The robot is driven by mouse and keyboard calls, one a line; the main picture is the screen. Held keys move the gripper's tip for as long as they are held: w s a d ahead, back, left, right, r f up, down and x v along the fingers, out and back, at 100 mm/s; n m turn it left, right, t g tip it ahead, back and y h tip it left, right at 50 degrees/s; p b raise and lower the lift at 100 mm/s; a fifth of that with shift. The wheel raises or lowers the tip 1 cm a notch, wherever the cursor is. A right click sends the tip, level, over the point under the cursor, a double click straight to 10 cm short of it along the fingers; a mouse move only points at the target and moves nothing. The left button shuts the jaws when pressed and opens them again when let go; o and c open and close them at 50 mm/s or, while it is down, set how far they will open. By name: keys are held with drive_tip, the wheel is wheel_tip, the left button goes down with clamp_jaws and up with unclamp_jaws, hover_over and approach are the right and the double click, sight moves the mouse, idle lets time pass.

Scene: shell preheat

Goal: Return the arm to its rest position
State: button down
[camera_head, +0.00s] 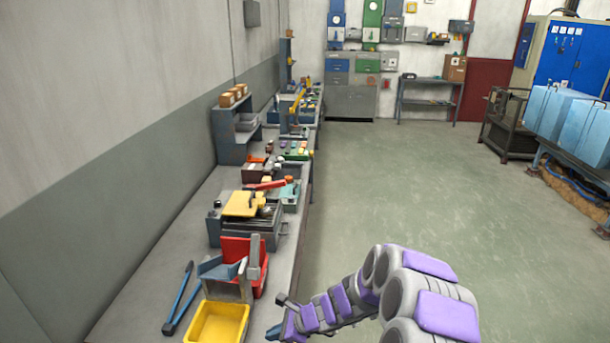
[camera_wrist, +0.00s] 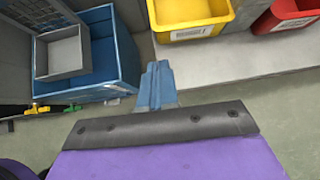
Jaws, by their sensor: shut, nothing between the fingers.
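My gripper (camera_head: 274,332) shows at the bottom of the head view, at the end of my purple and grey arm. It is low beside the front edge of the workbench (camera_head: 185,240), close to a yellow bin (camera_head: 217,324). In the wrist view my gripper (camera_wrist: 157,70) points up the picture with its blue fingers together and nothing between them. The fingers are in front of the gap between a blue box and the yellow bin (camera_wrist: 190,15).
In the wrist view a blue box (camera_wrist: 100,20) is at left and a red bin (camera_wrist: 290,14) at right. The green floor (camera_head: 400,190) right of the bench is clear.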

drive_tip(key=s+d+r+n+g+h+b, duration=0.1)
drive_tip(key=s+d+r+n+g+b, duration=0.15)
drive_tip(key=s+r+n, duration=1.1)
drive_tip(key=s+d+r+n+h, duration=0.2)
drive_tip(key=s+d+r+h, duration=0.1)
drive_tip(key=s+d, duration=0.7)
drive_tip(key=s+d+r+n+h+b, duration=0.1)
drive_tip(key=s+d+h, duration=0.4)
drive_tip(key=s+d, duration=0.5)
drive_tip(key=s+r+n+g, duration=0.1)
drive_tip(key=s+n, duration=0.1)
drive_tip(key=s, duration=0.1)
drive_tip(key=shift+s+d+r, duration=0.15)
drive_tip(key=shift+d+r, duration=0.15)
drive_tip(key=shift+r, duration=0.1)
drive_tip(key=shift+n, duration=0.25)
